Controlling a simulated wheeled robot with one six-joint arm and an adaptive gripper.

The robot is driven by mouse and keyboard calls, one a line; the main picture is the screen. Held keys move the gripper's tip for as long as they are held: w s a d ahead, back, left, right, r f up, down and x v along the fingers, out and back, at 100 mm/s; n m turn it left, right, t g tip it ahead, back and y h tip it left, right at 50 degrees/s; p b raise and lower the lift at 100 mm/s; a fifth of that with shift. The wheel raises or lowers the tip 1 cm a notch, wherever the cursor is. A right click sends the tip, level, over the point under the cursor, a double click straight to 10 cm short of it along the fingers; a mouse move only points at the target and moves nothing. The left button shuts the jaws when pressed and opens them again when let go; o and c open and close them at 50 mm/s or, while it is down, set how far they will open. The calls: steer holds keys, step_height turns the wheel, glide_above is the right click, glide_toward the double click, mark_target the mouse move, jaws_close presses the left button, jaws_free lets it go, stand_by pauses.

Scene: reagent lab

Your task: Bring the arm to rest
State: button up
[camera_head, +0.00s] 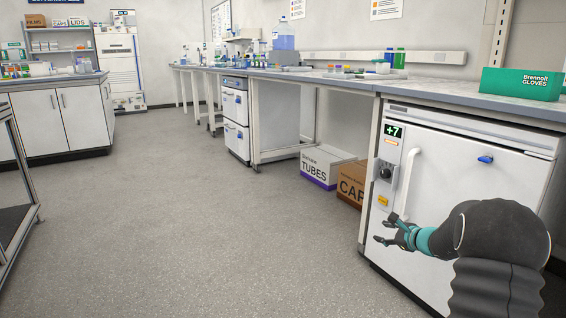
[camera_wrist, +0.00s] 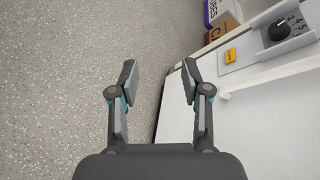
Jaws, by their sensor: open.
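My gripper (camera_head: 385,230) is at the end of my arm at the lower right of the head view, in front of the white fridge (camera_head: 460,225) under the bench. In the wrist view my gripper (camera_wrist: 159,80) has its two fingers spread wide with nothing between them. Grey floor shows between the fingers, with the edge of the white fridge (camera_wrist: 255,135) at the right finger. The fridge door looks shut, with a white vertical handle (camera_head: 406,182) close to my gripper. I cannot tell whether they touch.
A long bench (camera_head: 350,82) runs along the right, with a green glove box (camera_head: 521,84) on it. A TUBES box (camera_head: 318,168) and a brown CAPS box (camera_head: 351,184) stand under it. A white cabinet (camera_head: 60,118) stands at the left. The floor (camera_head: 190,220) between is clear.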

steer(key=s+a+r+n+g+p, duration=0.1)
steer(key=s+a+r+n+g, duration=0.15)
steer(key=s+a+n, duration=0.45)
steer(key=s+a+r+n+g+p, duration=0.1)
steer(key=s+a+n+g, duration=0.15)
steer(key=s, duration=0.75)
steer(key=s+a+r+n+g+p, duration=0.1)
steer(key=s+a+r+n+g, duration=0.15)
steer(key=s+a+n, duration=0.45)
steer(key=s+r+n+h+p, duration=0.2)
steer(key=s+r, duration=0.4)
steer(key=s, duration=0.5)
steer(key=s+r+n+h+p, duration=0.3)
steer(key=s+r, duration=0.4)
steer(key=s, duration=0.5)
steer(key=shift+s+a+n+t+p, duration=0.3)
steer(key=shift+a+n+t+p, duration=0.15)
steer(key=shift+n, duration=0.4)
steer(key=shift+o, duration=0.3)
steer(key=shift+r, duration=0.1)
